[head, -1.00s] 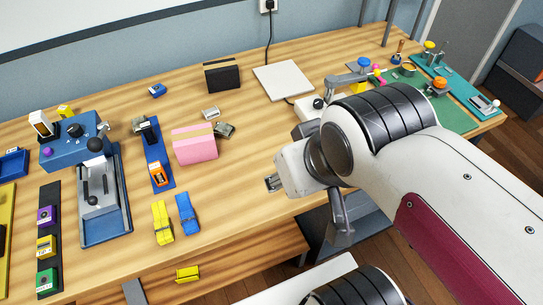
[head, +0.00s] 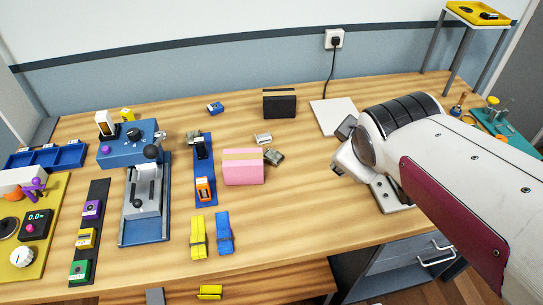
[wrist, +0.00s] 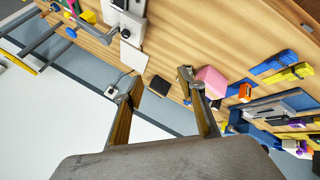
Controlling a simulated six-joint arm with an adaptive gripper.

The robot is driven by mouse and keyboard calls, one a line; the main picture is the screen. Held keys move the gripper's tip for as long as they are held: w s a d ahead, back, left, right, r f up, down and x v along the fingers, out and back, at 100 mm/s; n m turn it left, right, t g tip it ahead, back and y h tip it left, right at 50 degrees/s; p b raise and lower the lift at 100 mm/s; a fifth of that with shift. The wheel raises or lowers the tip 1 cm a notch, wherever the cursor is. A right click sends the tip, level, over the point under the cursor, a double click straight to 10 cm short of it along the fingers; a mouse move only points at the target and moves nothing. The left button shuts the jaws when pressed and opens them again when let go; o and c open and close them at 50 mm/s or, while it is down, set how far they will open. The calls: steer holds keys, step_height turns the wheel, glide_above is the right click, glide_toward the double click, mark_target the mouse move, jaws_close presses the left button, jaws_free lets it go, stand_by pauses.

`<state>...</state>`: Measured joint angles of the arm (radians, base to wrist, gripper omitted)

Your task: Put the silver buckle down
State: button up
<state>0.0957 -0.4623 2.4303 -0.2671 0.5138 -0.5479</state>
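A small silver buckle (head: 263,138) lies on the wooden table behind the pink box (head: 243,167) in the head view. A darker grey buckle-like piece (head: 273,157) lies just in front of it, at the box's right back corner. My gripper (wrist: 157,88) shows in the wrist view with its two fingers spread wide. Only table, wall and background things show between the fingers, so it looks empty. In the head view my wrist hides most of the gripper, to the right of the buckle and apart from it. In the wrist view I cannot make out the buckle.
A black box (head: 280,105) and a white pad (head: 333,116) stand behind. A blue lever fixture (head: 145,205) stands left. Table space between the pink box and my arm is clear.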

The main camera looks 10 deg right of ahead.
steer(key=w+d+f+n+t+y, duration=0.1)
steer(key=w+d+f+n+t, duration=0.15)
steer(key=w+n, duration=0.7)
steer(key=w+d+f+n+t, duration=0.15)
steer(key=w+f+n, duration=0.25)
steer(key=w+n, duration=0.55)
steer(key=n+g+y, duration=0.2)
steer(key=n+y, duration=0.8)
steer(key=n, duration=0.7)
glide_toward(277, 157)
steer(key=w, duration=0.2)
steer(key=w+a+f, duration=0.1)
steer(key=shift+w, duration=0.15)
steer(key=shift+s+a+f+n+y, duration=0.4)
steer(key=shift+s+f+n, duration=0.1)
steer(key=shift+n, duration=0.3)
steer(key=shift+r, duration=0.1)
steer(key=shift+a, duration=0.1)
steer(key=shift+x, duration=1.2)
steer(key=shift+w, duration=0.1)
